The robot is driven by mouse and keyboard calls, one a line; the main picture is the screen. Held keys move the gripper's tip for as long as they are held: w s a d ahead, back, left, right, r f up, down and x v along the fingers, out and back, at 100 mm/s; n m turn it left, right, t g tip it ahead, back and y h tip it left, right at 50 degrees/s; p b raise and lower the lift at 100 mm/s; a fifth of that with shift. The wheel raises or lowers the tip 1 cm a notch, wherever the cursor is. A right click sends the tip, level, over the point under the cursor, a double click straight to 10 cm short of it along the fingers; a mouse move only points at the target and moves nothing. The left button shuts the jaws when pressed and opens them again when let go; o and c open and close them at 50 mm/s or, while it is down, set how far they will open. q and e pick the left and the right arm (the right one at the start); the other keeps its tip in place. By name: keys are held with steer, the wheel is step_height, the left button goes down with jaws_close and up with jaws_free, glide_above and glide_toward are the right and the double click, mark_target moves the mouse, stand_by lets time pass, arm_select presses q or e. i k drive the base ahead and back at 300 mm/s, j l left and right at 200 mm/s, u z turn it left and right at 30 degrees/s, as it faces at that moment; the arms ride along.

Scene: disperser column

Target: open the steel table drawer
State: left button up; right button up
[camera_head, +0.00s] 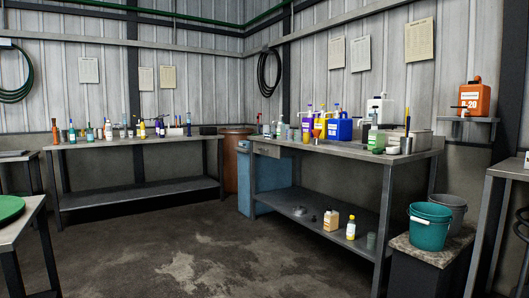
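The steel table (345,152) stands along the right wall, with a lower shelf. A small drawer front (267,150) sits under its tabletop at the far left end. The drawer looks closed, flush with the table's front edge; its handle is too small to make out clearly. Neither of my grippers shows in the view.
Bottles and blue and yellow canisters crowd the tabletop. A blue cabinet (244,180) and a brown barrel (236,158) stand by the drawer end. A long bench (140,190) lines the back wall. A teal bucket (429,228) stands front right. The middle floor is clear.

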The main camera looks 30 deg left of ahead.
mark_target(277, 151)
steer(key=i+j+u, duration=1)
steer(key=i+u, duration=0.15)
steer(key=i, duration=0.2)
steer(key=i+j+u, duration=0.1)
steer(key=i+u, duration=0.25)
steer(key=i, duration=2.65)
